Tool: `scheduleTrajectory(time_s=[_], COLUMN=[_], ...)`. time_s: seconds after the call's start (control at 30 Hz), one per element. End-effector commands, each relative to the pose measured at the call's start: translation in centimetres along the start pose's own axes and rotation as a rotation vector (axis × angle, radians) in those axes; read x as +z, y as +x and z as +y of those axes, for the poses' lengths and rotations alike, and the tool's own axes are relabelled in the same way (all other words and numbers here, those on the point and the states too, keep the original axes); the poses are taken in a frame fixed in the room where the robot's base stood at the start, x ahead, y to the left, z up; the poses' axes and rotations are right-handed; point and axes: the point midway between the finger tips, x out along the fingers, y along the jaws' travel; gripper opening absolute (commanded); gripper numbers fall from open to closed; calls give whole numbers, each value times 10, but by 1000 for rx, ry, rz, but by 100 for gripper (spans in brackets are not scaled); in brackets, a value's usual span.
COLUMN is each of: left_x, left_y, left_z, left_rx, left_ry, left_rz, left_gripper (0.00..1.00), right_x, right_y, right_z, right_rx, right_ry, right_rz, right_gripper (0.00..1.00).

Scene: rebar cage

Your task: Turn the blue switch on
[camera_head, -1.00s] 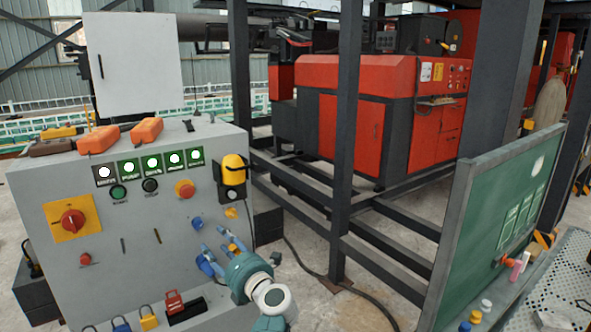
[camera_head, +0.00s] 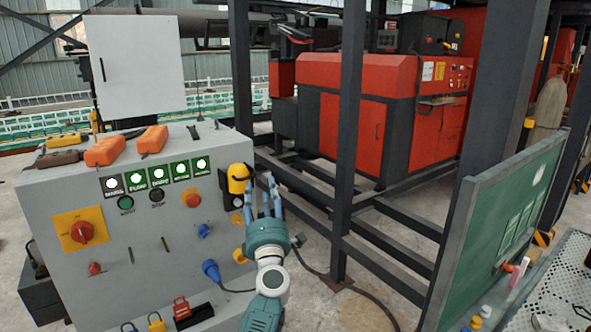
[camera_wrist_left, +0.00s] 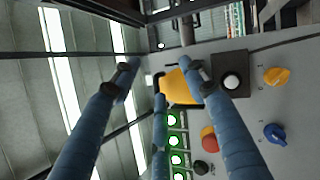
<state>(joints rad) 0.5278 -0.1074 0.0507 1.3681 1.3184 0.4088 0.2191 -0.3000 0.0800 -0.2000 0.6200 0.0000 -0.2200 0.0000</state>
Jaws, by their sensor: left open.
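The blue switch (camera_head: 204,230) is a small knob on the front of the grey control cabinet (camera_head: 95,215). It also shows in the left wrist view (camera_wrist_left: 275,134), at the right. I cannot tell its setting. My left gripper (camera_head: 266,186) is open and empty, its blue fingers pointing up beside the cabinet's right edge, up and to the right of the switch and apart from it. In the left wrist view the gripper (camera_wrist_left: 160,82) has its fingers spread in front of a yellow object (camera_wrist_left: 180,88). My right gripper is not in view.
A yellow knob (camera_head: 239,255) and a blue plug (camera_head: 211,269) with a cable sit below the switch. A red button (camera_head: 194,201) is above it. Several lit green indicators (camera_head: 158,173) line the top. Dark frame posts (camera_head: 346,130) stand to the right.

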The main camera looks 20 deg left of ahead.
Motion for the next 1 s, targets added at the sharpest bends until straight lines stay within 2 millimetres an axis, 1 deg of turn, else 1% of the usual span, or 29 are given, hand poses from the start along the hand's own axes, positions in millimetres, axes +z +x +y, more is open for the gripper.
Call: scheduleTrajectory(time_s=[0.03, 0.23, 0.4, 0.5, 0.7, 1.0], left_x=[9, 44, 72, 83, 94, 94], left_y=[3, 8, 9, 7, 5, 5], left_z=[8, 24, 32, 34, 34, 34], left_rx=[5, 15, 17, 16, 15, 14], left_ry=[19, 100, 171, 203, 233, 236], left_rz=[-33, -172, -285, -333, -379, -383], left_gripper=[44, 44, 44, 44, 44, 44], right_x=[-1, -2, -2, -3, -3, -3], right_y=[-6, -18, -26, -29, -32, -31], right_z=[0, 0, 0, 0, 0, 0], right_rx=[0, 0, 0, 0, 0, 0], right_ry=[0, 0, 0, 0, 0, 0], right_rz=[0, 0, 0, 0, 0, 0], right_gripper=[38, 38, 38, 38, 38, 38])
